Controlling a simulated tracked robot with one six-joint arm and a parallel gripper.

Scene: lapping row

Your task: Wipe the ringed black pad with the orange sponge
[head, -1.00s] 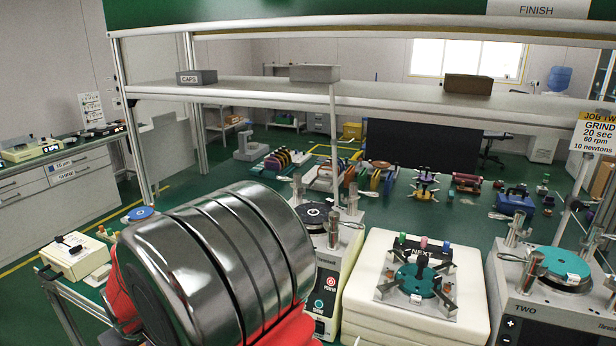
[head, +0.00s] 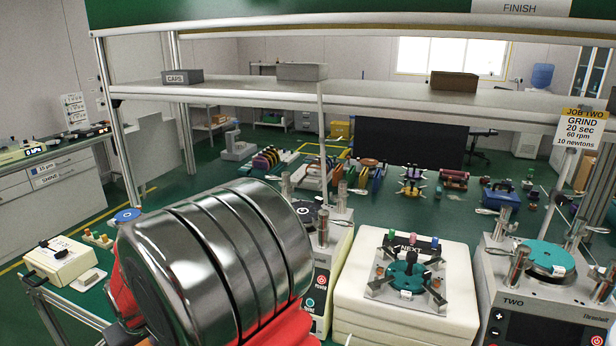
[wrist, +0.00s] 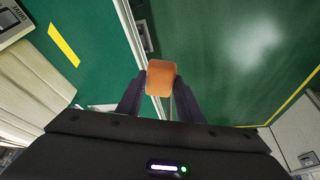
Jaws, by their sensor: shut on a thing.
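The orange sponge (wrist: 161,78) is between the fingertips of my gripper (wrist: 160,90) in the wrist view, over green floor beside a pale rail. The gripper is shut on it. In the head view a round black pad (head: 319,213) with a pale mark sits on a machine behind my metallic arm, which partly covers it. The sponge and gripper are not visible in the head view and look apart from any pad.
Right of the black pad's machine is a cream block (head: 345,285) with a clamped teal disc (head: 407,275). Further right, machine TWO (head: 515,300) carries another teal disc (head: 548,255). A shelf (head: 380,95) with boxes spans above. A cream control box (head: 58,260) is at left.

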